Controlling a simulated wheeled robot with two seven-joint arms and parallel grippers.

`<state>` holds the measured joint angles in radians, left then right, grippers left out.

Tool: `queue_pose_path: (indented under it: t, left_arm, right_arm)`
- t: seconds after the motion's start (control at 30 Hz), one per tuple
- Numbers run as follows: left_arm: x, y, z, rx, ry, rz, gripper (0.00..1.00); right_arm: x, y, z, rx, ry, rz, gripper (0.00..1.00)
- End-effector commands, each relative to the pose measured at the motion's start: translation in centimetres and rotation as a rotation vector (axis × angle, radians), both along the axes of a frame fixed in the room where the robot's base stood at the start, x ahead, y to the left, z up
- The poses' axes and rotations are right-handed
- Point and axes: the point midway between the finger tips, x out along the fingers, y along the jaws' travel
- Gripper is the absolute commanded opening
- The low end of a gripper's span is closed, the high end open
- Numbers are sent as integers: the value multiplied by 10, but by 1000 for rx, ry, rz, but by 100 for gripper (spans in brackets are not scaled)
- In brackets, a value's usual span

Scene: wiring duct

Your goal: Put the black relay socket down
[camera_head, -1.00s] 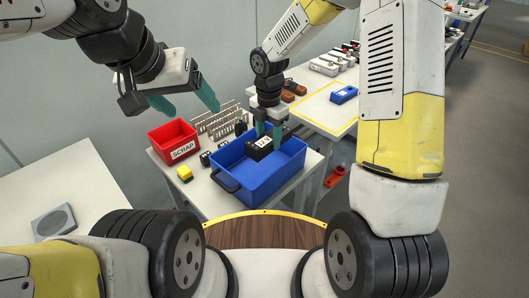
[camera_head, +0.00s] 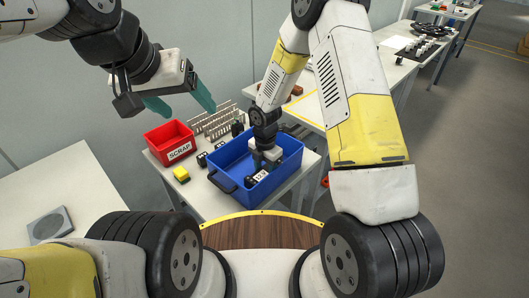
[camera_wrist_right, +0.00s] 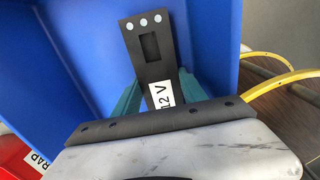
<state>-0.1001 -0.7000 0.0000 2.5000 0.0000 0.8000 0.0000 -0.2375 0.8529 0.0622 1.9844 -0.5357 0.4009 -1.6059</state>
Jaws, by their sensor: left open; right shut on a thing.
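The black relay socket (camera_head: 256,177) is inside the blue bin (camera_head: 279,179) in the head view, low between its walls. In the right wrist view the socket (camera_wrist_right: 152,55) shows pale round dots at its far end and a white label reading "12 V". My right gripper (camera_head: 265,160) reaches down into the bin and is shut on the socket. Its teal fingers (camera_wrist_right: 157,95) stand on either side of it. Whether the socket touches the bin floor cannot be told. My left gripper (camera_head: 183,103) is open and empty, raised above the back left of the table.
A red bin marked SCRAP (camera_head: 170,142) stands left of the blue bin. A yellow block (camera_head: 181,174) and small dark parts (camera_head: 203,160) lie between them. A row of upright slotted duct pieces (camera_head: 217,123) stands behind. The grey side table (camera_head: 85,180) is mostly clear.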

Motion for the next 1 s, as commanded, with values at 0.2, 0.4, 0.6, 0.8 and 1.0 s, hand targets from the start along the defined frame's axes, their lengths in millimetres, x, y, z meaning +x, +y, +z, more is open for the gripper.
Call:
queue_pose_path:
  t: [0.2,0.4,0.6,0.8,1.0]
  left_arm:
    - [0,0,0,0,0,0,75]
    - [0,0,0,0,0,0,75]
    - [0,0,0,0,0,0,75]
    - [0,0,0,0,0,0,75]
    - [0,0,0,0,0,0,75]
  right_arm:
    - [0,0,-1,0,0,-1,6]
    - [0,0,-2,0,0,-1,58]
    - [0,0,-1,0,0,-1,58]
    - [1,0,17,2,-3,-2,58]
    - [1,-1,60,2,-4,-4,58]
